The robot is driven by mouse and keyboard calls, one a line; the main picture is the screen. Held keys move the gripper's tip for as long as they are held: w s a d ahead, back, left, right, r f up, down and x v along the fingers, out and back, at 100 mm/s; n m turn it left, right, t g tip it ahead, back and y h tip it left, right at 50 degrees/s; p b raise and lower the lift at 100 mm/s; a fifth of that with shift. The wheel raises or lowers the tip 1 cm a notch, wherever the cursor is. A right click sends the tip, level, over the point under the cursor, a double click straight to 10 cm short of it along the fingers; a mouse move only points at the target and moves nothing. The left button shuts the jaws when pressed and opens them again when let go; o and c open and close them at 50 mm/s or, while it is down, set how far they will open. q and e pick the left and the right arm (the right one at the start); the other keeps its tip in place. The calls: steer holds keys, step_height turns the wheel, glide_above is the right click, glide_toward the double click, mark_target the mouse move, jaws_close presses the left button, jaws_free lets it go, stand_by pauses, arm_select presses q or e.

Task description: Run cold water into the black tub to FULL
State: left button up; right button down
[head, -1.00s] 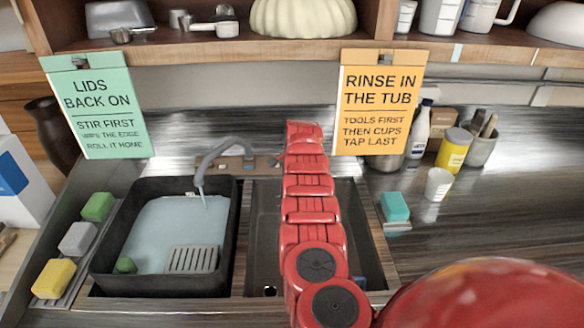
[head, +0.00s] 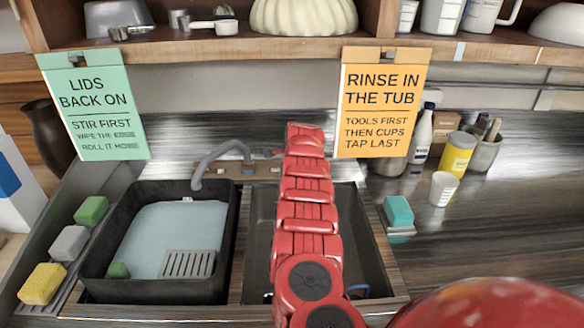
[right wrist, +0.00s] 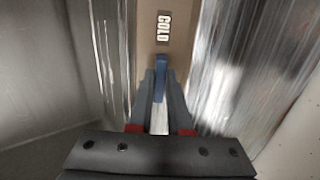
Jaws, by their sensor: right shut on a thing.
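The black tub (head: 140,291) sits in the left sink basin with pale water (head: 180,225) in it, its surface below the rim. The grey faucet (head: 222,152) curves over the tub's back edge, and no stream shows below its spout. In the right wrist view, my right gripper (right wrist: 160,97) is shut on a blue tap lever (right wrist: 160,68), just below a label reading COLD (right wrist: 163,27). In the head view my red arm hides this gripper and the lever. My left gripper is not in view.
A grey slotted piece (head: 188,264) and a green item (head: 118,270) are in the tub. Sponges (head: 68,243) line the left side; a teal sponge (head: 398,210) lies right of the sink. A white cup (head: 443,188) and yellow can (head: 457,155) stand on the right counter.

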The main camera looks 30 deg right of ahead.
steer(key=c, duration=0.9)
jaws_free()
steer(key=shift+o, duration=0.2)
steer(key=shift+r, duration=0.1)
steer(key=shift+s+a+r, duration=0.1)
steer(key=shift+r, duration=0.15)
steer(key=b+v, duration=0.4)
steer(key=v, duration=1.2)
steer(key=shift+s+r, duration=0.25)
steer(key=shift+r, duration=0.05)
